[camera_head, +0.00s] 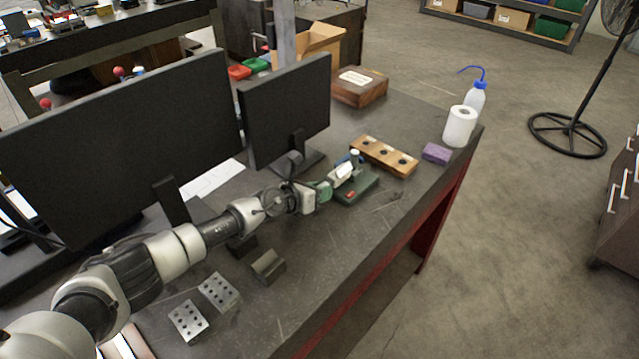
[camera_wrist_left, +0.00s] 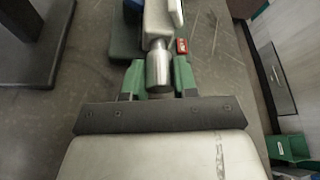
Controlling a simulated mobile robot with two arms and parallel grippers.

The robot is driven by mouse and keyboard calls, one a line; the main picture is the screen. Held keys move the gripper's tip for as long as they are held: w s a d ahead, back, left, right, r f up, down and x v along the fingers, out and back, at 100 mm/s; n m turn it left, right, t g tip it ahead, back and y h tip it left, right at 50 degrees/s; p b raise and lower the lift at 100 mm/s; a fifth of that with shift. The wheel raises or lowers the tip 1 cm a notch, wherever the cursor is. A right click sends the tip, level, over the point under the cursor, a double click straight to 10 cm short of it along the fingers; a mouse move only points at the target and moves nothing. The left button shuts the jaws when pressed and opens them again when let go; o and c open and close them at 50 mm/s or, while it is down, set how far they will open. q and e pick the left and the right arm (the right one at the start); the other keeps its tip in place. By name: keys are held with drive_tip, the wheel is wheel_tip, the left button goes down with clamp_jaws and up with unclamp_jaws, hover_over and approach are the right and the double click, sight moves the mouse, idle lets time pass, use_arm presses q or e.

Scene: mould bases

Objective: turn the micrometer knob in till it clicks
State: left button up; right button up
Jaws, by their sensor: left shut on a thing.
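The micrometer (camera_head: 344,170) is held in a small stand with a dark green base (camera_head: 362,190) on the dark workbench. Its silver knob (camera_wrist_left: 159,66) points toward my left wrist camera, and the pale micrometer body (camera_wrist_left: 158,22) shows beyond it. My left gripper (camera_head: 328,186), with green fingers, comes in from the left of the stand. In the left wrist view its fingers (camera_wrist_left: 159,76) sit on both sides of the knob and are shut on it. The gripper hides the knob in the head view. My right gripper is not in view.
Two monitors (camera_head: 120,140) stand behind my left arm. A wooden block with several holes (camera_head: 384,156) lies just behind the stand. A purple sponge (camera_head: 437,153), a paper roll (camera_head: 460,126) and drilled metal blocks (camera_head: 188,320) are on the bench. The bench's front right is clear.

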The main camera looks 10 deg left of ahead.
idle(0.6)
use_arm(q)
drive_tip(key=o, duration=0.9)
drive_tip(key=shift+o, duration=0.2)
drive_tip(key=shift+a+p, duration=0.1)
drive_tip(key=shift+p, duration=0.2)
drive_tip(key=shift+s+a+r+p, duration=0.15)
drive_tip(key=shift+s+r+p, duration=0.05)
drive_tip(key=shift+s+p, duration=0.1)
drive_tip(key=p+v, duration=0.5)
drive_tip(key=v, duration=0.4)
drive_tip(key=shift+s+a+r, duration=0.1)
drive_tip(key=shift+s+a, duration=0.15)
drive_tip(key=shift+s, duration=0.15)
